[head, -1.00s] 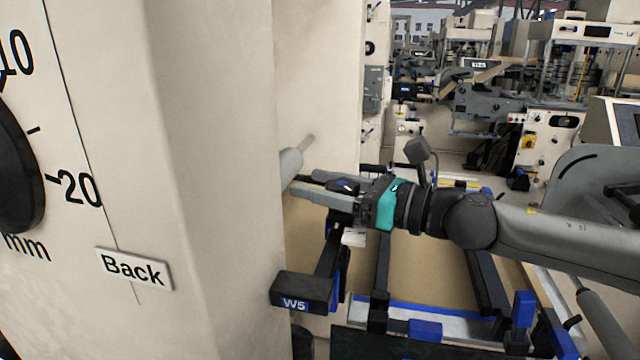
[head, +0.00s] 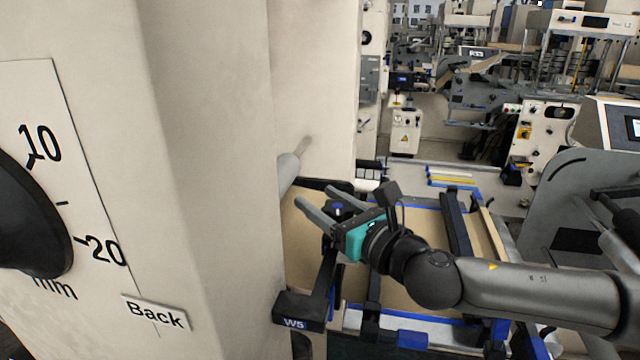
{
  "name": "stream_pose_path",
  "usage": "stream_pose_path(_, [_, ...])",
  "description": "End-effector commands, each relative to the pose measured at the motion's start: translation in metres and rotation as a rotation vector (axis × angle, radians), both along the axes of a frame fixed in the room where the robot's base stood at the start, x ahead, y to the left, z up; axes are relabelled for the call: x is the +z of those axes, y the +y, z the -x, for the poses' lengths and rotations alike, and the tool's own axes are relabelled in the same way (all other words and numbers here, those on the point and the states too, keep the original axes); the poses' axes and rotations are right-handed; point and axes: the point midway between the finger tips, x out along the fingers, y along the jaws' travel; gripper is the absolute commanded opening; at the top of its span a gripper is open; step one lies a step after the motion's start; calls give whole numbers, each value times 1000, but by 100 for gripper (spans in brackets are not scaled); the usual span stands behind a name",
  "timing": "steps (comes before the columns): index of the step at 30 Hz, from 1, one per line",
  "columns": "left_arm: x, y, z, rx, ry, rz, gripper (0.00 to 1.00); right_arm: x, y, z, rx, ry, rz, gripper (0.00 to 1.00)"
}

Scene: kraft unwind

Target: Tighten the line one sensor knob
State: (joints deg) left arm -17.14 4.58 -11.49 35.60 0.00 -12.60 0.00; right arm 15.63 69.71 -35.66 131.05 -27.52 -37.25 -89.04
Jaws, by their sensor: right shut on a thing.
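The sensor knob (head: 338,207) is a small dark piece with a blue top, on the black arm of the sensor mount, just right of the cream machine column. My right gripper (head: 314,192) comes in from the right, its two grey fingers pointing up and left. It is shut on the knob, with a finger on each side and the tips reaching past it. The gripper body partly hides the mount below the knob. The mount's end block (head: 299,312) is labelled W5. My left gripper is out of view.
The cream column (head: 215,180) fills the left, with a black dial (head: 25,220) and a Back plate (head: 155,312). A grey roller end (head: 289,174) sticks out just above the fingertips. Brown web (head: 418,285) and blue-trimmed black rails lie beneath my arm.

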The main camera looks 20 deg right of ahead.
Motion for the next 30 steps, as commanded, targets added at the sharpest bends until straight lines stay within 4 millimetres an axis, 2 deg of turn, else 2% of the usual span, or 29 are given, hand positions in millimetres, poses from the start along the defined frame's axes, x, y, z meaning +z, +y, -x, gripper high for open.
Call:
stream_pose_path(1, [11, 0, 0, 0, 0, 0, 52, 8, 0, 0, -30, -6, -6, 6])
stream_pose_path(9, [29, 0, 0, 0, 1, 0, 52, 7, -6, -2, -174, -11, -3, 6])
stream_pose_path(29, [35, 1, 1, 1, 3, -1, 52, 7, -10, -2, -239, -20, 3, 6])
stream_pose_path(30, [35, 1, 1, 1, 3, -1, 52, 7, -10, -2, -239, -20, 3, 64])
